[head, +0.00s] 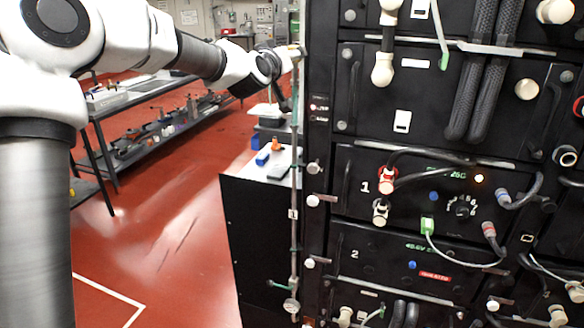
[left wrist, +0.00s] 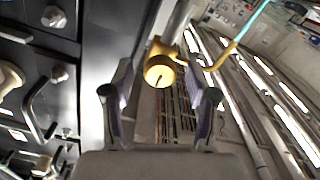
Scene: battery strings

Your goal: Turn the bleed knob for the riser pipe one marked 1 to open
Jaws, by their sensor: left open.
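In the left wrist view a brass knob (left wrist: 160,70) with a dark line on its round face sits on a pale pipe (left wrist: 178,22). My left gripper (left wrist: 160,100) is open, with one finger on each side of the knob in the picture. I see no contact between fingers and knob. In the head view my left gripper (head: 283,60) is at the top of a thin vertical riser pipe (head: 294,190), beside the black rack. My right gripper is not in view.
The black rack (head: 345,215) fills the right side, with cables, handles and connectors projecting. A black cabinet (head: 255,235) stands left of the pipe with small items on top. A shelf bench (head: 150,135) stands farther back. The red floor (head: 165,225) between is clear.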

